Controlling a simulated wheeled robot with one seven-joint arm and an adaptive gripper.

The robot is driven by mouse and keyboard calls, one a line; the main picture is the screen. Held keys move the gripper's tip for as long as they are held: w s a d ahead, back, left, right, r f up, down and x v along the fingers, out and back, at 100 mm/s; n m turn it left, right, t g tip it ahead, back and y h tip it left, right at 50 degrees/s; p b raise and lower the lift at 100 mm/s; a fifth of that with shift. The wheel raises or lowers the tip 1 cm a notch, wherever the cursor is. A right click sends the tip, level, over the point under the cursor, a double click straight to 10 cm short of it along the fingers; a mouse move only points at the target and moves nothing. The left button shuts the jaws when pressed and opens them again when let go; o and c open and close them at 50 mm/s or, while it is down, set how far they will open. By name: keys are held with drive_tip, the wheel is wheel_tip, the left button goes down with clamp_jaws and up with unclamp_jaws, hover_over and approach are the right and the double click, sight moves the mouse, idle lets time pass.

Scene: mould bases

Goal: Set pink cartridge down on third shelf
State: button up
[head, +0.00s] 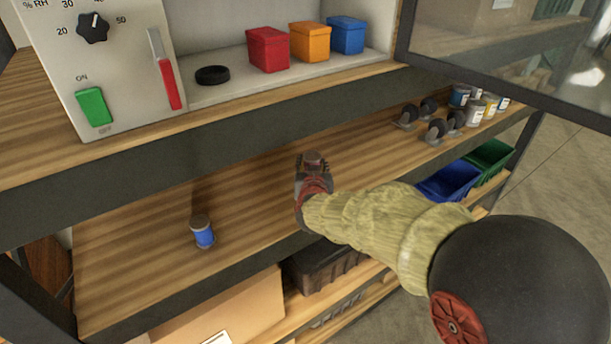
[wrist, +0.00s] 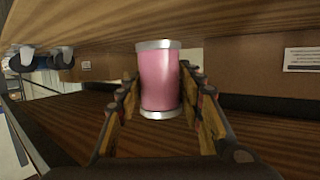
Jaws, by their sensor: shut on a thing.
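The pink cartridge (wrist: 160,80) has silver ends and stands about upright between the two fingers in the wrist view. My gripper (wrist: 160,103) is shut on its sides. In the head view my gripper (head: 312,175) reaches over the wooden shelf (head: 250,195) below the shelf with the coloured bins.
A blue cartridge (head: 202,232) stands on the same shelf to the left. Casters (head: 436,130) and several cans (head: 475,110) stand at its right end. The board around my gripper is clear. A cardboard box (head: 225,310) and dark crate (head: 322,264) are below.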

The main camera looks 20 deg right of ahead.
sight(305, 170)
drive_tip(key=f, duration=0.1)
drive_tip(key=w+a+f, duration=0.1)
drive_tip(key=w+f, duration=0.1)
drive_tip(key=shift+w+a+f, duration=0.2)
drive_tip(key=shift+a+f, duration=0.05)
drive_tip(key=shift+a, duration=0.05)
drive_tip(key=shift+w+f, duration=0.15)
drive_tip(key=shift+f, duration=1.5)
drive_tip(key=shift+f, duration=0.15)
drive_tip(key=o, duration=1.3)
drive_tip(key=shift+c, duration=0.2)
